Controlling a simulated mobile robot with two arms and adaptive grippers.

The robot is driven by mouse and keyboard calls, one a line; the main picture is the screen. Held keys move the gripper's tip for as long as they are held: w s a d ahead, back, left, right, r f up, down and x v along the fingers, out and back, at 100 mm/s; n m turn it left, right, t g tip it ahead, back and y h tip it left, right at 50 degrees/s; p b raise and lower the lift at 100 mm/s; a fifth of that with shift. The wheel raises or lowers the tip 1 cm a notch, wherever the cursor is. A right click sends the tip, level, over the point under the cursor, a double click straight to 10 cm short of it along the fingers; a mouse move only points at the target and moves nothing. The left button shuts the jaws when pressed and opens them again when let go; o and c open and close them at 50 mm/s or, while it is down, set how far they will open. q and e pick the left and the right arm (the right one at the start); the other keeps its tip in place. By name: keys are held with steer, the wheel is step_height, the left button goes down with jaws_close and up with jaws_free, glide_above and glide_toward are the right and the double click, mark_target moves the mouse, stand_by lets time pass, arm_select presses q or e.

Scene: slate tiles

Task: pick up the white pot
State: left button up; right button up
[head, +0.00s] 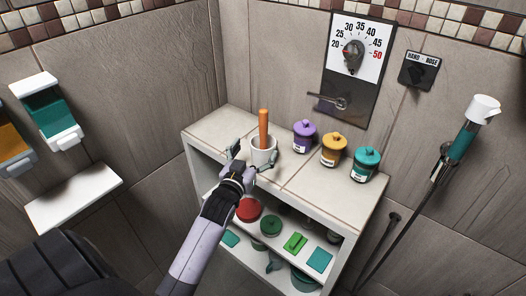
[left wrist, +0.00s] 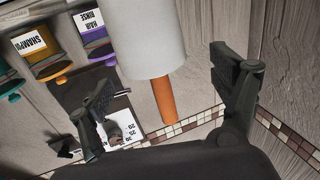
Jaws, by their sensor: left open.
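The white pot (head: 264,155) stands upright on the top of a tiled shelf unit (head: 213,125), near its left part. An orange stick (head: 263,125) rises out of the pot. My left gripper (head: 254,156) is open, with one finger on each side of the pot in the head view. In the left wrist view, the pot (left wrist: 150,45) and the orange stick (left wrist: 163,98) show between the two spread fingers. I cannot tell whether a finger touches the pot. My right gripper is out of view.
Purple (head: 304,138), amber (head: 333,151) and teal (head: 366,165) jars stand to the right of the pot. A lever (head: 328,101) under a dial sticks out of the wall behind. Several items fill the lower shelf. The front right of the top is clear.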

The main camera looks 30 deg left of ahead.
mark_target(262, 143)
arm_select(q)
steer(key=x, duration=0.2)
steer(key=d+p+x, duration=0.1)
steer(key=x, duration=0.1)
steer(key=shift+w+a, duration=0.1)
steer(key=shift+w, duration=0.2)
steer(key=shift+w+a+f, duration=0.1)
steer(key=shift+w+a, duration=0.05)
steer(key=shift+w, duration=0.2)
steer(key=shift+s, duration=0.1)
steer(key=c, duration=1.6)
